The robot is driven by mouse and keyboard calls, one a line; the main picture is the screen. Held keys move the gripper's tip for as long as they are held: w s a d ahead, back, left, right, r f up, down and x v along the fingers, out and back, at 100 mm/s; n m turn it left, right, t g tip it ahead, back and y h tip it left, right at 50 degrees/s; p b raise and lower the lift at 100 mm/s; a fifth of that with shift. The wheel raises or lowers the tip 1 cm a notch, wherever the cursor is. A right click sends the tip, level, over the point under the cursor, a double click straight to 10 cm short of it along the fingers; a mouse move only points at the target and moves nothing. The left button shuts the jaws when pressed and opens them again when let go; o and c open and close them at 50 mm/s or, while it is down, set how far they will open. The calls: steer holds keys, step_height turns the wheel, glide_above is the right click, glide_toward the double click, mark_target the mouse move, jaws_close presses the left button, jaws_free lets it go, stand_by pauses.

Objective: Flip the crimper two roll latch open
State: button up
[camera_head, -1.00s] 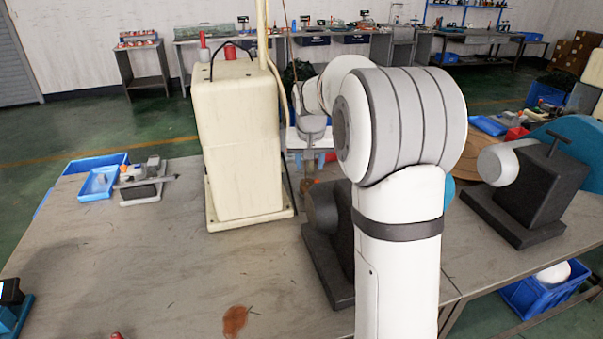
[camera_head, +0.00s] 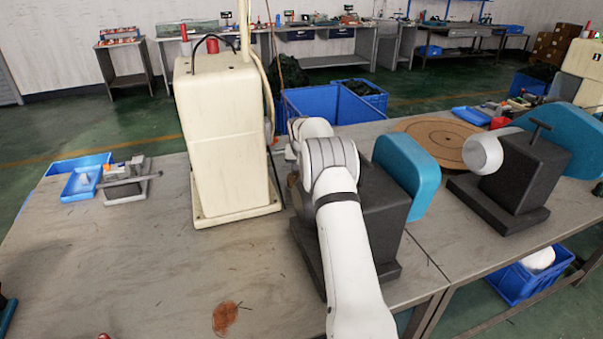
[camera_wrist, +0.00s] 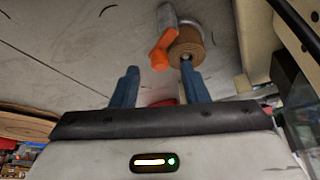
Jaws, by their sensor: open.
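In the wrist view an orange lever-like piece (camera_wrist: 161,48), which looks like the roll latch, stands beside a brown roll (camera_wrist: 188,42) on a grey metal mount. My gripper (camera_wrist: 160,72) is open, with its two blue fingers pointing toward them. The orange piece is ahead of the gap between the fingers. The right fingertip appears close to the roll's lower edge; I cannot tell whether it touches. In the head view a tall cream machine (camera_head: 228,140), likely a crimper, stands on the table. My gripper is hidden there, and the latch cannot be made out.
A black and teal machine (camera_head: 409,172) stands right beside my arm, and a similar one (camera_head: 515,175) stands farther right. Small blue trays (camera_head: 83,182) lie at the left. The front left of the table (camera_head: 120,260) is mostly clear.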

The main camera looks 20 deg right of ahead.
steer(key=shift+x, duration=1.5)
jaws_close()
